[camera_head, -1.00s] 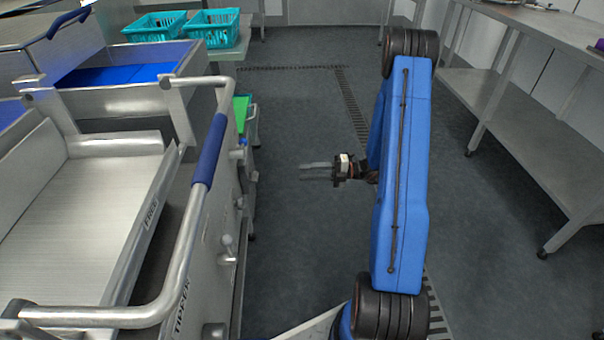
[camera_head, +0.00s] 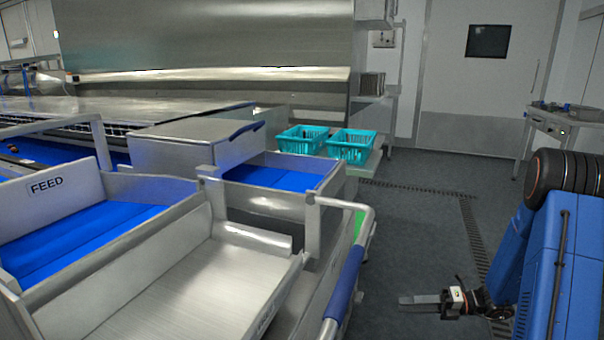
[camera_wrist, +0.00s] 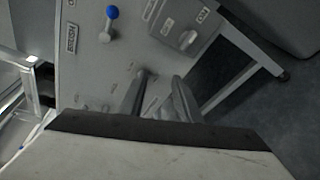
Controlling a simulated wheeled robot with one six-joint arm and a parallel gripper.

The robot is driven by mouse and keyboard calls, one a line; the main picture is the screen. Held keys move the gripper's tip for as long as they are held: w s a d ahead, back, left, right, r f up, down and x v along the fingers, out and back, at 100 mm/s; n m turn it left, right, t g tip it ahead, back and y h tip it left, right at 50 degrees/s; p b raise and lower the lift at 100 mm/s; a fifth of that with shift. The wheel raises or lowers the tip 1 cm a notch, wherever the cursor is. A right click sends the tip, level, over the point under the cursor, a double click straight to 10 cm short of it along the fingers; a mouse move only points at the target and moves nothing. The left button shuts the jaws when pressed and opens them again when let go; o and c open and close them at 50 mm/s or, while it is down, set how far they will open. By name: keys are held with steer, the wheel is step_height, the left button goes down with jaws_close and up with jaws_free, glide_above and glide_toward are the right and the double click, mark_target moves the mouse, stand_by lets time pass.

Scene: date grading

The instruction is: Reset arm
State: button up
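My blue arm (camera_head: 570,270) stands at the right edge of the head view. My gripper (camera_head: 405,300) hangs low over the dark floor, pointing left toward the steel machine, with clear floor around it. In the wrist view, the two fingers of my gripper (camera_wrist: 160,80) stand apart with nothing between them. They point toward a grey control panel (camera_wrist: 85,60) with labels and a blue-knobbed lever (camera_wrist: 111,12). The gripper appears apart from the panel, though the distance is hard to tell.
A steel feed machine (camera_head: 75,188) with blue-lined trays fills the left. Its handrail with a blue grip (camera_head: 345,285) juts out toward the aisle. Two teal baskets (camera_head: 302,139) (camera_head: 351,146) sit behind it. A steel table (camera_head: 560,118) stands at the far right. The aisle floor is open.

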steer(key=s+a+r+n+g+h, duration=0.2)
steer(key=s+a+r+n+h, duration=0.2)
steer(key=s+r+n, duration=0.35)
steer(key=s+a+r+n+g+h, duration=0.3)
steer(key=s+a+r+n+h, duration=0.15)
steer(key=s+n, duration=0.45)
steer(key=s+d+r+n+t+h, duration=0.4)
steer(key=s+r+n+t+h, duration=0.3)
steer(key=s+n, duration=0.6)
steer(key=shift+s+r+n, duration=0.25)
steer(key=shift+r+n, duration=0.9)
steer(key=shift+n, duration=1.2)
steer(key=shift+h, duration=0.25)
